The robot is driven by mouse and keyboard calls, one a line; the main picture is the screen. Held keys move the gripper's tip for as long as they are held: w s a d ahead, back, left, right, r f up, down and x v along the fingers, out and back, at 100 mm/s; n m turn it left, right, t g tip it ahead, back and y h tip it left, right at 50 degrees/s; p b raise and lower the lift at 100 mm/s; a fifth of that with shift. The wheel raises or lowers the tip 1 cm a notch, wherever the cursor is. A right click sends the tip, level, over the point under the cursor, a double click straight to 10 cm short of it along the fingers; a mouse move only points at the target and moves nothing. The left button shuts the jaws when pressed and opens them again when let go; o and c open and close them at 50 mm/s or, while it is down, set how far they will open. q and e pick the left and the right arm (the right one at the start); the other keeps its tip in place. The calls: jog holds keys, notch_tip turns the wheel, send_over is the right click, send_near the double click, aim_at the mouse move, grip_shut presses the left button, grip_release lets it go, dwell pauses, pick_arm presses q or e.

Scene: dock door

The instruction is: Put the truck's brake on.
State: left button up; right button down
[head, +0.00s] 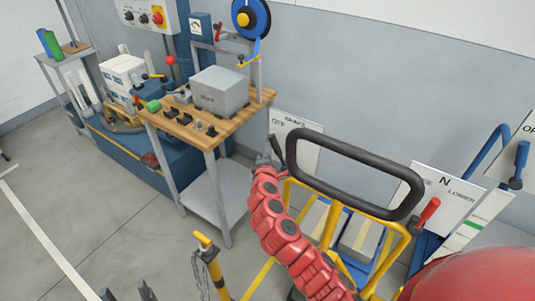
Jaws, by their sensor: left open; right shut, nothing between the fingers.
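The truck's black loop handle (352,155) rises from a yellow frame (330,228) right of centre. A red-gripped lever (428,212) stands at the handle's right side.
A wooden-topped workbench (232,118) with a grey box (219,92) stands at the back left. A yellow post (211,262) with a chain is left of the truck. Another sign (446,197) and a blue lever (520,165) are at right. The floor at left is clear.

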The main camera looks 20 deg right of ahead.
jog(key=s+d+m+t+h+b, duration=0.2)
jog(key=s+d+m+t+b, duration=0.2)
jog(key=b, duration=1.9)
jog(key=shift+s+d+r+m+h, duration=0.35)
jog(key=shift+s+d+m, duration=0.55)
jog(key=shift+s+m, duration=1.3)
jog(key=shift+w+m, duration=0.5)
jog(key=shift+w, duration=0.05)
